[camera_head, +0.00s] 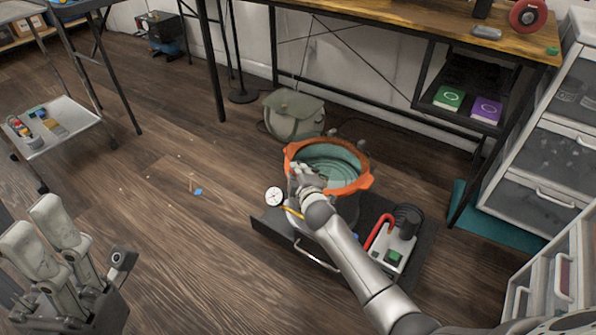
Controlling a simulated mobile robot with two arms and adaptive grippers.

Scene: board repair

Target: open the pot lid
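The pot (347,203) stands on a dark low platform in the middle right. It has an orange rim (360,184) with side lugs and a teal inside. A clear lid may cover it, but I cannot tell for sure. My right gripper (303,178) is at the left part of the rim, with its tips over or against it. Its arm hides part of the pot's front, and I cannot see whether it is open or holds anything. My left gripper (32,222) is at the lower left, far from the pot, with its fingers apart and empty.
A round gauge (274,196) is left of the pot. A pump unit (393,248) with a red hose stands to its right on the platform (425,265). A green bag (294,114) lies behind. Drawers and a workbench bound the right and back. Floor to the left is mostly clear.

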